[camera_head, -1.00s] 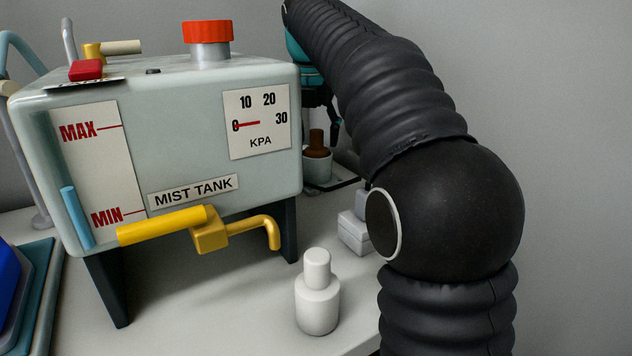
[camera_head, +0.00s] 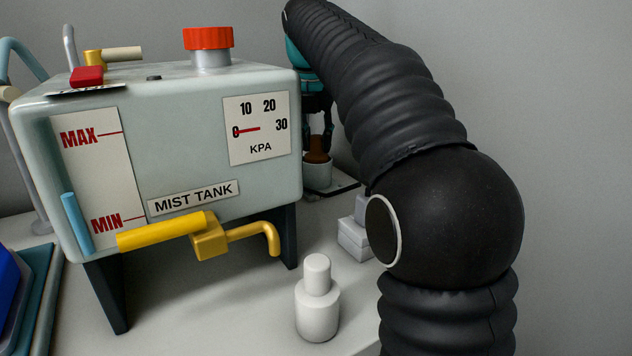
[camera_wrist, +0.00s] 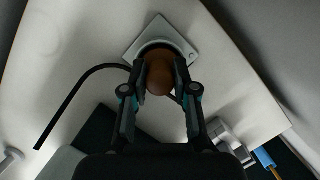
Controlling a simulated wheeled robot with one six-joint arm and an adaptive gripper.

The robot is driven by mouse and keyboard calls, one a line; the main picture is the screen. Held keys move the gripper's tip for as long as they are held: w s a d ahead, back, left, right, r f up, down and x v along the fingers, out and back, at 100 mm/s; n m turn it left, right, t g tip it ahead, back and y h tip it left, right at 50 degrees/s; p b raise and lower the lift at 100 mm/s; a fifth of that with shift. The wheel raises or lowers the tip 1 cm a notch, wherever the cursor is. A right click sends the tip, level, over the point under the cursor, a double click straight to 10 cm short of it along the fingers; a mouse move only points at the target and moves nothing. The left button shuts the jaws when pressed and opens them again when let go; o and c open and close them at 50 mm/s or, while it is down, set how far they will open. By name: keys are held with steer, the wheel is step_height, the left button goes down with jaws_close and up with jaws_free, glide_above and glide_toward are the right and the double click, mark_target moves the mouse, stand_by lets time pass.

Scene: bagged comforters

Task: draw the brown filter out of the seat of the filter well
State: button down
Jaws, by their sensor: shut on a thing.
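The brown filter (camera_head: 317,156) stands in the pale round cup of the filter well (camera_head: 317,175), behind the right side of the mist tank. Its lower part is hidden by the cup wall. In the wrist view the rounded brown top of the filter (camera_wrist: 159,78) shows between my two fingers. The well's square light plate (camera_wrist: 172,27) and dark round opening lie behind it. My gripper (camera_wrist: 160,74) is shut on the filter from both sides. In the head view my gripper (camera_head: 317,125) comes down from above and is partly hidden by the tank and my arm.
The mist tank (camera_head: 200,150) on dark legs stands close left of the well. A grey block (camera_head: 354,238) lies in front of the well. A white bottle (camera_head: 317,305) stands nearer. A black hose (camera_wrist: 75,95) curves on the table beside the well.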

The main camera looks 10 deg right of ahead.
steer(key=shift+r, duration=0.2)
stand_by(0.4)
steer(key=shift+r+p, duration=0.85)
steer(key=shift+p, duration=0.4)
steer(key=shift+r, duration=0.1)
steer(key=shift+r, duration=0.2)
steer(key=shift+r, duration=0.85)
steer(key=shift+r, duration=0.1)
steer(key=shift+r, duration=1)
steer(key=shift+r, duration=0.15)
steer(key=shift+r, duration=0.9)
